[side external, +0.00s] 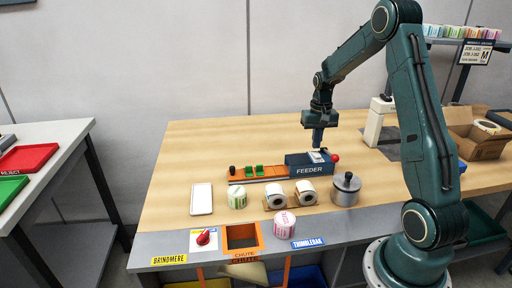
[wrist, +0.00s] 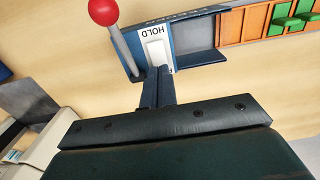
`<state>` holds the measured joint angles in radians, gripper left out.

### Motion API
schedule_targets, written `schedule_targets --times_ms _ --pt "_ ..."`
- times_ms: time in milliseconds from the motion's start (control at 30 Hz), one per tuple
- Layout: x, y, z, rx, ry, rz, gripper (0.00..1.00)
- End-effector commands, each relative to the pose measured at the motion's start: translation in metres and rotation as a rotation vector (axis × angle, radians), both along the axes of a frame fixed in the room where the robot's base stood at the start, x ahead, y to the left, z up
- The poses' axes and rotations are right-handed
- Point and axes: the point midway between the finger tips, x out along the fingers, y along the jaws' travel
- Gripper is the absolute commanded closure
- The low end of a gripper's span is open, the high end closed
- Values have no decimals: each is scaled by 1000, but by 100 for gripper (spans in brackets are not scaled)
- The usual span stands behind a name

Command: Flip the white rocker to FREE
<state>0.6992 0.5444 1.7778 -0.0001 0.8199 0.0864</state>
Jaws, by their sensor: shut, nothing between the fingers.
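The white rocker (wrist: 155,51) sits on a white plate on top of the blue feeder (side external: 310,171). The word HOLD (wrist: 155,31) reads upside down at the far end of the plate in the wrist view. The near end of the plate is partly covered by my fingers, so its label is mostly hidden. The rocker also shows small in the side view (side external: 316,156). My gripper (wrist: 158,74) is shut and empty, pointing down at the near end of the rocker. I cannot tell whether the fingertips touch it. Which way the rocker tilts is unclear.
A lever with a red ball (wrist: 103,12) stands close beside the rocker. An orange rail (side external: 272,181) with green blocks (side external: 254,170) runs left from the feeder. Label rolls (side external: 305,193) and a metal pot (side external: 346,188) stand in front. The table behind the feeder is clear.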

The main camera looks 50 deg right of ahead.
Motion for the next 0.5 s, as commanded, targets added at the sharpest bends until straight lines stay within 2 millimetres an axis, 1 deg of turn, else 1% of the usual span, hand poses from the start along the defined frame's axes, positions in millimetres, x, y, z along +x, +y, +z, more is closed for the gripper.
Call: schedule_targets --times_ms 500 --pt "0 0 30 -1 -1 0 100"
